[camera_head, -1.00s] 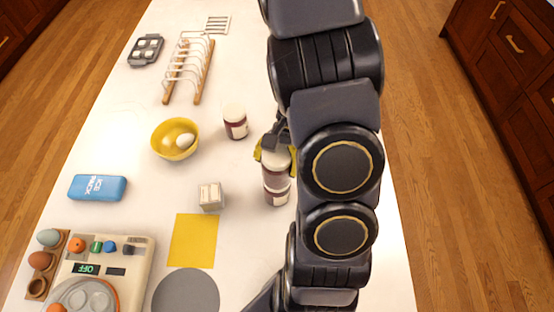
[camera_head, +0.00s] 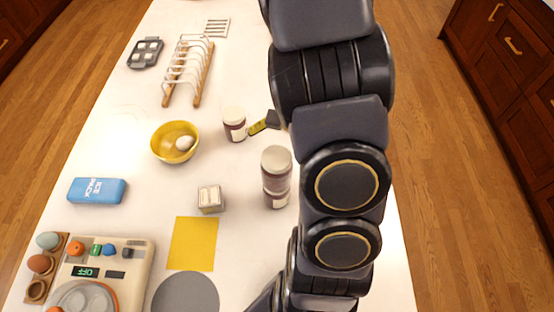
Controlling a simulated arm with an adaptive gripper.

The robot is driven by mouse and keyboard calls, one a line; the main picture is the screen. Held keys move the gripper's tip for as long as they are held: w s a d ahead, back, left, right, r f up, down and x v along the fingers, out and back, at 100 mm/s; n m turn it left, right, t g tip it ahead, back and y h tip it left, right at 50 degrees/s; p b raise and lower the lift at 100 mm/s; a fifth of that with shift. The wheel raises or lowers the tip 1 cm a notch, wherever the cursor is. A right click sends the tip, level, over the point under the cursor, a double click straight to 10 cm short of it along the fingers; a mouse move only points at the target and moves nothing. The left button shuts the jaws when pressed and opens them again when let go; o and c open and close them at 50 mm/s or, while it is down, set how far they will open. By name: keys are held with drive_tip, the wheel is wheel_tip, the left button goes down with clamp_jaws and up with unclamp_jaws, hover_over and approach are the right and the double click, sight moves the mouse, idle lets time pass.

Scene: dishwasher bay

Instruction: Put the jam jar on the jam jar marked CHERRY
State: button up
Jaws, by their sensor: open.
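Two jam jars with pale lids and dark red contents stand stacked near the arm. The upper jam jar (camera_head: 276,162) sits upright on the lower jam jar (camera_head: 276,197). A third jam jar (camera_head: 235,124) stands alone to the upper left, right of the yellow bowl. I cannot read the labels at this size. My gripper (camera_head: 258,128) is open, behind the stack and apart from it, close to the right side of the lone jar. Only one yellow-tipped finger shows clearly; my arm hides the rest.
A yellow bowl (camera_head: 167,154) holding an egg, a small pale box (camera_head: 210,198), a yellow square (camera_head: 193,243) and a blue ice pack (camera_head: 97,190) lie to the left. A toast rack (camera_head: 172,88) stands farther back. The counter's right edge runs beside my arm.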

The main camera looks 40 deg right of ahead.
drive_tip(key=s+v, duration=0.1)
drive_tip(key=v, duration=0.5)
drive_tip(key=s+a+r+n+g+h, duration=0.1)
drive_tip(key=a+r+n, duration=0.2)
drive_tip(key=a, duration=0.3)
drive_tip(key=s+a+r+n+h, duration=0.1)
drive_tip(key=a+r+n, duration=0.2)
drive_tip(key=a, duration=0.2)
drive_tip(key=s+a+n+h, duration=0.2)
drive_tip(key=s+a+n, duration=0.5)
drive_tip(key=s+n, duration=0.1)
drive_tip(key=shift+s+a+r+t+h, duration=0.25)
drive_tip(key=shift+a+r+t+h, duration=0.1)
drive_tip(key=shift+r+t+h, duration=0.1)
